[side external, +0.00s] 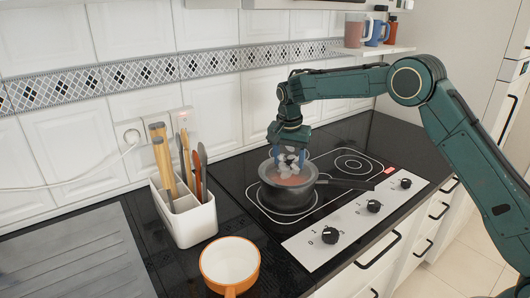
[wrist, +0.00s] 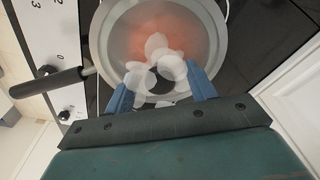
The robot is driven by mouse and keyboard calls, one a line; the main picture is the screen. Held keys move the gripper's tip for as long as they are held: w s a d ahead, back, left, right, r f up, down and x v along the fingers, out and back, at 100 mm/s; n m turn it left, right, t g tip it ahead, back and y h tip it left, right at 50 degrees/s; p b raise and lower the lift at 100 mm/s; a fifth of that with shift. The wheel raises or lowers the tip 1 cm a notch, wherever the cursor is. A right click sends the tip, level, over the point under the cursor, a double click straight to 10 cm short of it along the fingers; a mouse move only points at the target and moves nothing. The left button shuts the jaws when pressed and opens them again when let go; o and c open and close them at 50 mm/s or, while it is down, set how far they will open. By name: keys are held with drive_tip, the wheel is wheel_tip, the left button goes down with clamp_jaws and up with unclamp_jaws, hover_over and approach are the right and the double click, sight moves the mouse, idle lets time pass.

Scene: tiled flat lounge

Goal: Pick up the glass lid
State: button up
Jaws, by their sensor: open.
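A dark grey pot (side external: 284,199) with a long dark handle stands on the black cooktop; it also shows in the wrist view (wrist: 92,45). A hazy, see-through round surface over its reddish contents looks like the glass lid (wrist: 120,40), seated on the pot; in the side view it is faint (side external: 287,181). My gripper (side external: 288,160) points down just above the pot. In the wrist view its two blue fingers (wrist: 162,72) are apart, over the near part of the lid. I cannot tell whether the fingers touch the lid.
The pot's handle (side external: 345,184) points right, toward the control knobs (side external: 373,206). An orange pan (side external: 230,262) stands at the counter's front. A white utensil holder (side external: 188,218) with several tools stands left of the cooktop. The rear right burner (side external: 350,162) is clear.

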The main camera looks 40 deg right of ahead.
sight(289, 157)
clamp_jaws()
drive_tip(key=shift+r, duration=0.2)
drive_tip(key=shift+r, duration=4.85)
